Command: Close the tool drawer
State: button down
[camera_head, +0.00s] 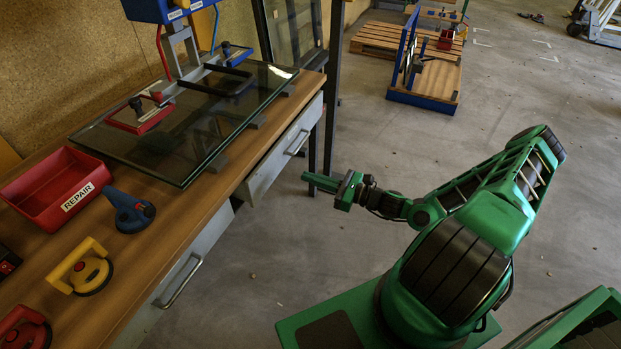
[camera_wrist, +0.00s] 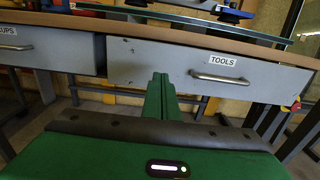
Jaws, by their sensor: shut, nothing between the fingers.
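The tool drawer (camera_wrist: 180,66) is a grey front with a "TOOLS" label and a metal handle (camera_wrist: 219,79), under the wooden worktop. In the head view the tool drawer (camera_head: 284,152) stands out a little from under the worktop edge, so it is partly open. My gripper (camera_head: 309,181) is green, shut and empty, pointing left toward the drawer front. In the wrist view my gripper (camera_wrist: 160,78) overlaps the lower drawer front, left of the handle. I cannot tell whether the fingertips touch it.
A second drawer (camera_wrist: 45,47), labelled "CUPS" as far as it shows, is to the left. The worktop (camera_head: 190,222) holds a glass pane (camera_head: 180,150), a red REPAIR bin (camera_head: 50,190) and suction lifters (camera_head: 128,211). Grey floor lies open around my arm.

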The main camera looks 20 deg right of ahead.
aim_at(272, 165)
jog(key=x, duration=1)
jog(key=shift+w+a, duration=0.25)
jog(key=shift+w, duration=0.05)
